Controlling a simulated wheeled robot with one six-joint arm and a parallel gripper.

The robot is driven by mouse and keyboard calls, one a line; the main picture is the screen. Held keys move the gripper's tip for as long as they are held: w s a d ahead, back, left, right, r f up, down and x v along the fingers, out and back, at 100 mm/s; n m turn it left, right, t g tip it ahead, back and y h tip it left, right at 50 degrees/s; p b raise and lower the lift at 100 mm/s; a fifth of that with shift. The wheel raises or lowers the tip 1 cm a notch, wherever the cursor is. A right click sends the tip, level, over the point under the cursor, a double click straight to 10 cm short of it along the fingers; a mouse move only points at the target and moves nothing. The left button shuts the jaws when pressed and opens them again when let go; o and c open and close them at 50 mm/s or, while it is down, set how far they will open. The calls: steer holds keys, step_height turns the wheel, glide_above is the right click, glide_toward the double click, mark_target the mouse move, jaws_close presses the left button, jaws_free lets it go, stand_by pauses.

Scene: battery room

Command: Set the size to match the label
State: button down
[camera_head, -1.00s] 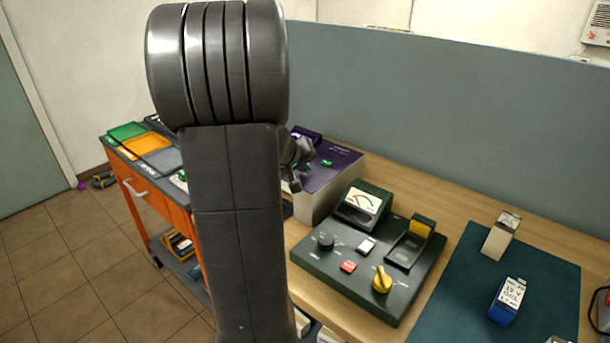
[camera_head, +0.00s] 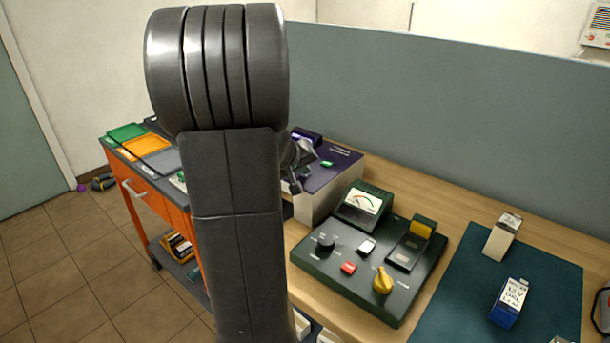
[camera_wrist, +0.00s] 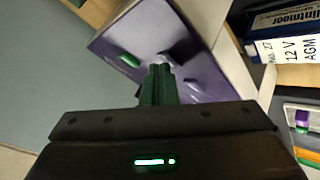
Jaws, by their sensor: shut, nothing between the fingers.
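A purple-topped machine (camera_head: 338,167) with a green button (camera_head: 327,163) stands at the back left of the bench, partly hidden by my arm. In the wrist view its purple face (camera_wrist: 205,78) fills the middle, with the green button (camera_wrist: 130,61) and a dark raised part (camera_wrist: 182,50). My gripper (camera_wrist: 158,70) is shut and empty, with its fingertips close to that dark part; I cannot tell whether they touch. A blue battery (camera_wrist: 285,18) with a white label reading "12 V AGM" is at the upper right of the wrist view. Any size marks are unreadable.
A dark green tester (camera_head: 340,270) with a black knob, a yellow knob and a meter sits on the bench. A blue-and-white battery (camera_head: 508,303) and a beige one (camera_head: 500,238) stand on the teal mat (camera_head: 455,290). An orange cart (camera_head: 150,190) with trays is at left.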

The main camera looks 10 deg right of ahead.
steer(key=shift+r+p, duration=0.45)
steer(key=shift+r, duration=0.3)
steer(key=shift+r+p, duration=1.8)
steer(key=shift+r, duration=0.75)
steer(key=shift+f, duration=0.2)
steer(key=shift+f+b, duration=0.55)
steer(key=p, duration=0.3)
steer(key=shift+r, duration=0.3)
steer(key=shift+p, duration=0.35)
steer(key=shift+r+p, duration=1.3)
steer(key=shift+r, duration=1.05)
